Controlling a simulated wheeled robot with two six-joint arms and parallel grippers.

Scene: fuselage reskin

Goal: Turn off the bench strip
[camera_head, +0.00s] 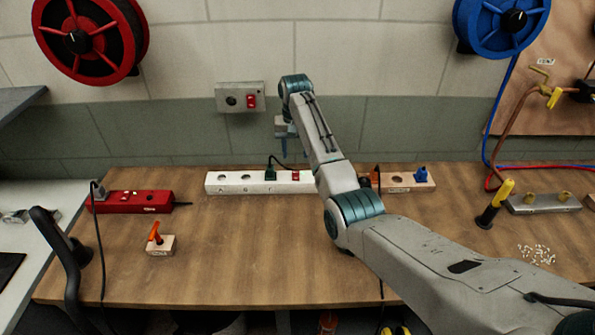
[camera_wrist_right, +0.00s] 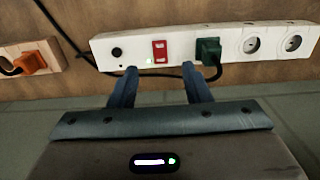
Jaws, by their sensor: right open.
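A long white power strip (camera_head: 235,182) lies along the back of the wooden bench. A dark green plug (camera_head: 270,174) sits in it, and a red rocker switch (camera_head: 296,176) is right of the plug. In the right wrist view, the white strip (camera_wrist_right: 125,50) shows its red switch (camera_wrist_right: 159,50) beside a small lit green light and the green plug (camera_wrist_right: 208,50). My right gripper (camera_head: 293,152) is open and empty, pointing down above and behind the switch end. In the wrist view, its fingertips (camera_wrist_right: 160,71) appear on either side of the switch, apart from it. My left gripper is out of view.
A red strip (camera_head: 130,201) lies at the left, and a wooden strip (camera_head: 405,182) with a blue plug at the right. A wall box (camera_head: 240,97) has its own red switch. An orange-handled block (camera_head: 160,244) stands front left. The middle of the bench is clear.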

